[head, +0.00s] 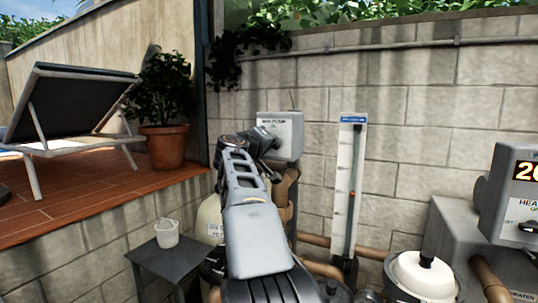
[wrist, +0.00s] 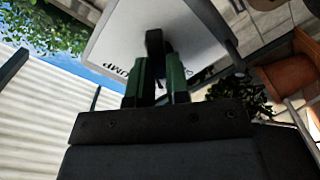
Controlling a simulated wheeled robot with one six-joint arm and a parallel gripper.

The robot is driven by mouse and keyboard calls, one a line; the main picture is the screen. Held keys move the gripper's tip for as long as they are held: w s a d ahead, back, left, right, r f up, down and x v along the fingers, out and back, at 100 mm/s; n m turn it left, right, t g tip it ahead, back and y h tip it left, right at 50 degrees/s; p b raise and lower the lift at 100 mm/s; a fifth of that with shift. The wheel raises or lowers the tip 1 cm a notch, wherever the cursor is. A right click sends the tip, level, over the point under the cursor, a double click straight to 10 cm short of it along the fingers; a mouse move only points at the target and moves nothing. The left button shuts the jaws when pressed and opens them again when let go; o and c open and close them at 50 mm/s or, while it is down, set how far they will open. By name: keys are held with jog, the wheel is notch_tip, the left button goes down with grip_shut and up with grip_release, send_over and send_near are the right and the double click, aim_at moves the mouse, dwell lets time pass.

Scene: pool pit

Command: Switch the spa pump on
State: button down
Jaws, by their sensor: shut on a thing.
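A grey switch box (head: 283,124) is on the block wall, with a small label along its top too blurred to read fully. In the wrist view the box's pale front (wrist: 200,45) fills the upper middle, and its label shows upside down, ending in "UMP". A dark switch handle (wrist: 154,42) sticks out from that front. My gripper (head: 264,145) is at the box's lower left front. In the wrist view my gripper (wrist: 156,78) has its two green-padded fingers shut on the handle. The fingers hide the handle's lower part, and its on or off marks are not readable.
Brown pipes (head: 290,195) run below the box. A tall white gauge (head: 346,190) stands right of it. A heater unit with a lit display (head: 520,190) and a white-lidded vessel (head: 420,272) are at right. A grey table (head: 165,258) holds a white bucket (head: 167,234).

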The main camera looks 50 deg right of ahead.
jog(key=shift+m+b, duration=3.6)
jog(key=shift+m, duration=1.9)
jog(key=c, duration=1)
grip_release()
jog(key=b+v, duration=0.3)
jog(key=v, duration=0.4)
